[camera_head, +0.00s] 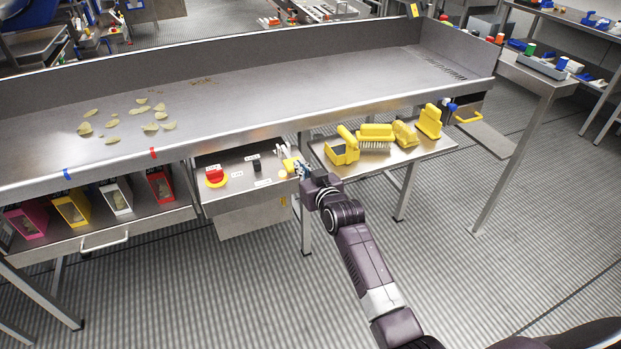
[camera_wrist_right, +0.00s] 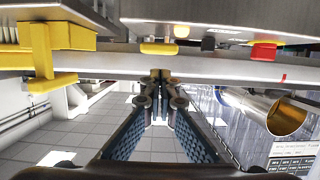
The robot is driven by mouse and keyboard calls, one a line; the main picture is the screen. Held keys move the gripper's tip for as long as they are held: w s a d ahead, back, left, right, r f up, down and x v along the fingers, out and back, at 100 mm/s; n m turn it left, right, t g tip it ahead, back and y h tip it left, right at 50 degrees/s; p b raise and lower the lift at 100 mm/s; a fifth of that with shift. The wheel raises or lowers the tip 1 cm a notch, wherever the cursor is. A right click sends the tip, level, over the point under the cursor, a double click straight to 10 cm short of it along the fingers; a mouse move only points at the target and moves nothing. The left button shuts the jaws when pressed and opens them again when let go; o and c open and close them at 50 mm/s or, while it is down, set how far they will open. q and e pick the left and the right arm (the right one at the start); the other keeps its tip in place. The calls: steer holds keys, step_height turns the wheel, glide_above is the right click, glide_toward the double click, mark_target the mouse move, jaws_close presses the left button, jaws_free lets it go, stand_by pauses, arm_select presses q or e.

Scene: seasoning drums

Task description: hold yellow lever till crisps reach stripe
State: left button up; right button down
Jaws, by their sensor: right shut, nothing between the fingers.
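The yellow lever (camera_head: 290,164) is at the right end of the control panel (camera_head: 235,184), partly hidden by my right gripper. My right gripper (camera_head: 303,170) is shut and empty, right beside the lever; contact cannot be told. In the wrist view its fingertips (camera_wrist_right: 161,78) point toward a yellow part (camera_wrist_right: 158,47), seemingly the lever. Crisps (camera_head: 150,128) lie scattered on the left part of the long metal trough (camera_head: 300,88). A red stripe (camera_head: 153,153) and a blue stripe (camera_head: 67,173) mark its front edge. My left gripper is out of view.
The panel has a red button (camera_head: 215,177) and a black switch (camera_head: 256,165). Several yellow brushes and scoops (camera_head: 376,135) stand on a side shelf (camera_head: 385,160) right of my gripper. Coloured boxes (camera_head: 72,208) sit on a lower shelf at left. The floor in front is clear.

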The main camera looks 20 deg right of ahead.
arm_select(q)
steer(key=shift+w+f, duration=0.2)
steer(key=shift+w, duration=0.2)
arm_select(e)
steer(key=s, duration=0.6)
steer(key=shift+s+d+r, duration=0.15)
steer(key=shift+s+r, duration=0.05)
steer(key=shift+s, duration=0.1)
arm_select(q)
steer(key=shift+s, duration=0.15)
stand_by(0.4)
